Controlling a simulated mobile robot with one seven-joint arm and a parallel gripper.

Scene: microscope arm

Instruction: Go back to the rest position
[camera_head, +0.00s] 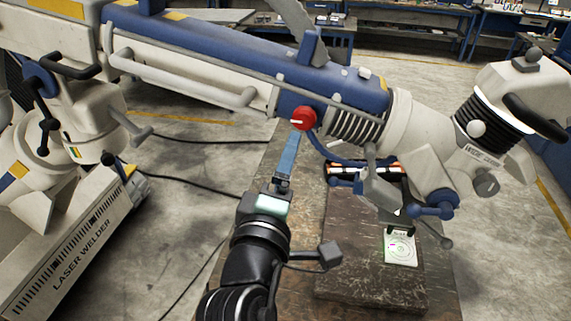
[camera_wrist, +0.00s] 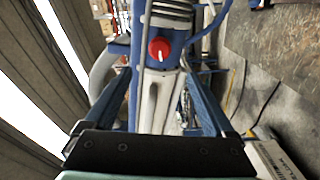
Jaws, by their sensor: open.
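My gripper (camera_head: 293,138) points up and away below the blue and white arm of the laser welder (camera_head: 345,92). Its blue fingers overlap in the head view. In the wrist view my gripper (camera_wrist: 162,75) is open, with one finger on each side and nothing held. A red knob (camera_head: 304,118) sits on the blue section of the welder arm, just above the fingertips. The knob (camera_wrist: 160,50) also shows in the wrist view, beyond the gap between the fingers. I cannot tell how far the fingertips are from the arm.
A dark stone slab (camera_head: 345,245) lies on the worktable to the right of my arm. A white disc-marked piece (camera_head: 400,249) sits on it under the welder head (camera_head: 497,115). The welder's base (camera_head: 70,245) stands at the left, with cables on the floor between.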

